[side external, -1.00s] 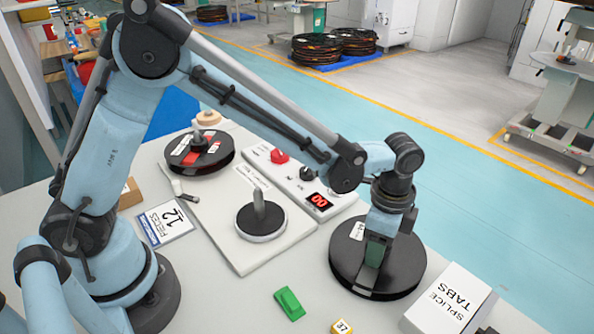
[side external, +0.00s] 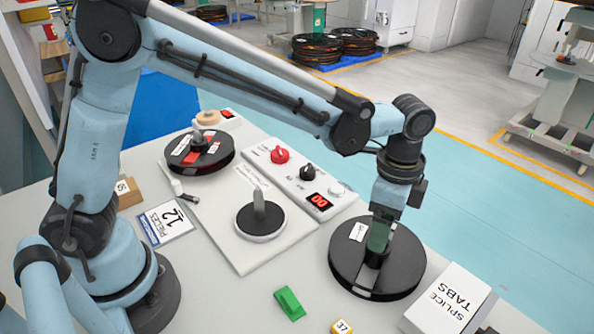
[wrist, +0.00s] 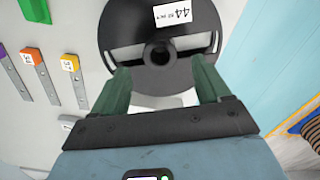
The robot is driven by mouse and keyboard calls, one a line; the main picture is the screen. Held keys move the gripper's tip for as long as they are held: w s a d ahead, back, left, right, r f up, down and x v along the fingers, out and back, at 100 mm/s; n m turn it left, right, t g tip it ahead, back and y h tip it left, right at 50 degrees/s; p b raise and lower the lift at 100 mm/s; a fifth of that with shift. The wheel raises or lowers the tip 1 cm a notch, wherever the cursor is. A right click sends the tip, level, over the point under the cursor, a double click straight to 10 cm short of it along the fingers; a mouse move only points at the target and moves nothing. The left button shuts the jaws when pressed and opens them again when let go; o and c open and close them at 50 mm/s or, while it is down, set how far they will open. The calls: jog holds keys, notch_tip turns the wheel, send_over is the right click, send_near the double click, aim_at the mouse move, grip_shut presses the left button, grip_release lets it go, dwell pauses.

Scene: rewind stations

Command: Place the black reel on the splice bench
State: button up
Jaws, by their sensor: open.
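A black reel (side external: 345,272) with a white label lies flat at the right of the light grey bench top (side external: 225,300). In the wrist view the reel (wrist: 125,25) shows a central hole and a label reading 44. My gripper (side external: 377,250) is over the reel's middle, pointing down. In the wrist view its green fingers (wrist: 162,75) are spread apart, with nothing held between them. Their exact height above the reel is hard to tell. A second black reel (side external: 221,158) with red and white labels lies at the back left.
A base plate with a grey spindle (side external: 260,212) and a control panel (side external: 295,180) stand left of the reel. A splice tabs box (side external: 445,300) is close at its right. A green clip (side external: 289,303) and yellow tag (side external: 341,327) lie in front.

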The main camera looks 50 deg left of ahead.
notch_tip(320, 180, up, 6)
jog(key=s+a+n+t, duration=0.3)
jog(key=s+a+n, duration=0.2)
jog(key=a, duration=0.4)
jog(key=s+a+n+t, duration=0.4)
jog(key=a+n, duration=0.4)
jog(key=a, duration=0.2)
jog(key=shift+s+a+r+n, duration=0.2)
jog(key=shift+s+a+n, duration=0.1)
jog(key=shift+s, duration=0.25)
